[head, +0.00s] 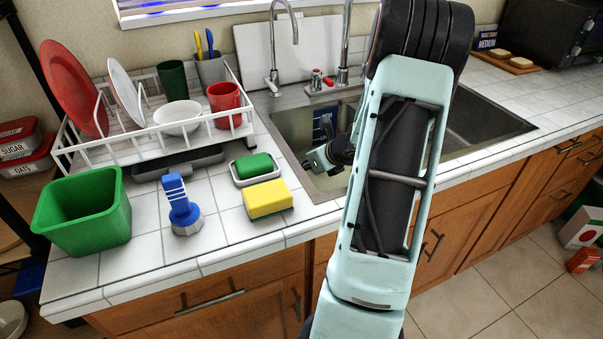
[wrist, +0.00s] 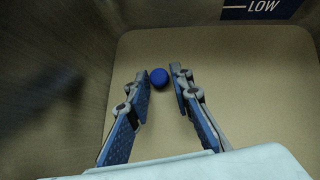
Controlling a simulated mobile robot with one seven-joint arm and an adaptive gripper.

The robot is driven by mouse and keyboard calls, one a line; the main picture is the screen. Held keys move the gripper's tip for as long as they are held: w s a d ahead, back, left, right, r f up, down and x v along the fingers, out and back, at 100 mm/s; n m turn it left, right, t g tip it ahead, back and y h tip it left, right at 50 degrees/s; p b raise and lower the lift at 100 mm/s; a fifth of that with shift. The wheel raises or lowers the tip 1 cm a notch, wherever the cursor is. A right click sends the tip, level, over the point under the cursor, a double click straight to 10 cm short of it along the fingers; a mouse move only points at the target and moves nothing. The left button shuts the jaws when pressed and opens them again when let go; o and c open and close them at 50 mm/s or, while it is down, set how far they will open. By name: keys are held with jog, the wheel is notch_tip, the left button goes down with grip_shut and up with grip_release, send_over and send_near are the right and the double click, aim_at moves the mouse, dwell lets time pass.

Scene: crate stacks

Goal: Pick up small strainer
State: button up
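A small round blue object (wrist: 159,77) lies on the floor of the sink in the wrist view. It is the only loose thing seen there and may be the small strainer, but no mesh or rim shows. My gripper (wrist: 160,90) is open and empty, with its two blue-padded fingers pointing down on either side of the line to the object. The fingertips look apart from it; the height left cannot be told. In the head view my gripper (head: 318,160) is inside the left part of the sink, partly hidden by my arm, and the blue object is out of sight.
Sink walls stand close around my gripper; one bears a "LOW" label (wrist: 262,8). Left on the counter are a yellow sponge (head: 267,199), a soap dish with green soap (head: 253,168), a blue-handled brush (head: 180,206), a green bin (head: 83,212) and a dish rack (head: 150,130). A faucet (head: 273,60) rises behind.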

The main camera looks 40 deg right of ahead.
grip_shut()
jog(key=shift+r, duration=0.1)
jog(key=shift+r, duration=0.5)
notch_tip(320, 180, up, 2)
jog(key=shift+r+p, duration=0.2)
jog(key=shift+p, duration=0.6)
jog(key=s+f+p+v, duration=0.2)
jog(key=v, duration=1.4)
jog(key=shift+s+p, duration=0.3)
jog(key=shift+s, duration=0.1)
